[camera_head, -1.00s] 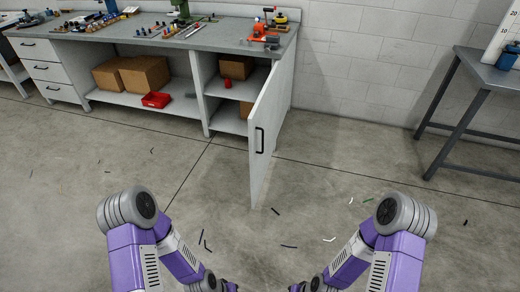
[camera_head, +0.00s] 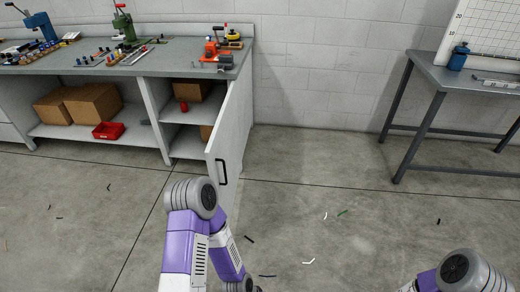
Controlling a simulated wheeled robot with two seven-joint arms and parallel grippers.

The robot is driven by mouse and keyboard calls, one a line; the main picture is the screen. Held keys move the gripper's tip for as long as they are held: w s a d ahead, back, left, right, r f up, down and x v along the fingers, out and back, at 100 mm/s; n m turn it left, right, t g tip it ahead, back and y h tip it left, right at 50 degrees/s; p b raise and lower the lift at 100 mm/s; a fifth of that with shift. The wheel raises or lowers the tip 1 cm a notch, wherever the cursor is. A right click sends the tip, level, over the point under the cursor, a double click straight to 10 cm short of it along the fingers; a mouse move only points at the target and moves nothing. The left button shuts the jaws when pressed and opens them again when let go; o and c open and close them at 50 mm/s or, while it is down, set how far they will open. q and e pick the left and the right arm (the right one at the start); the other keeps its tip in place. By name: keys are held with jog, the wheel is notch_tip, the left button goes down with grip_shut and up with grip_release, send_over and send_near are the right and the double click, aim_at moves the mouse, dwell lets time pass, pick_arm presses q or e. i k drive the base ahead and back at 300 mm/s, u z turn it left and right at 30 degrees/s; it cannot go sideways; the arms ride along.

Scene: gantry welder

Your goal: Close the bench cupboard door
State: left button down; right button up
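The bench cupboard door (camera_head: 233,130) is a white panel at the right end of the workbench (camera_head: 160,66). It stands wide open, swung out toward me, with a black handle (camera_head: 222,172) near its free edge. The cupboard (camera_head: 187,137) behind it shows a shelf with boxes and a small red item. My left arm rises in front of the door's lower part and hides some of it. My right arm shows at the bottom right corner. Both grippers are out of the picture.
Cardboard boxes (camera_head: 92,103) and a red tray (camera_head: 108,131) sit on the open lower shelf. Tools line the bench top. A grey table (camera_head: 465,82) stands at the right by the wall. The floor (camera_head: 320,215) between is open, with small scraps scattered on it.

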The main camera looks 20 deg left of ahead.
aim_at(222, 154)
jog(key=i, duration=1)
jog(key=u, duration=0.6)
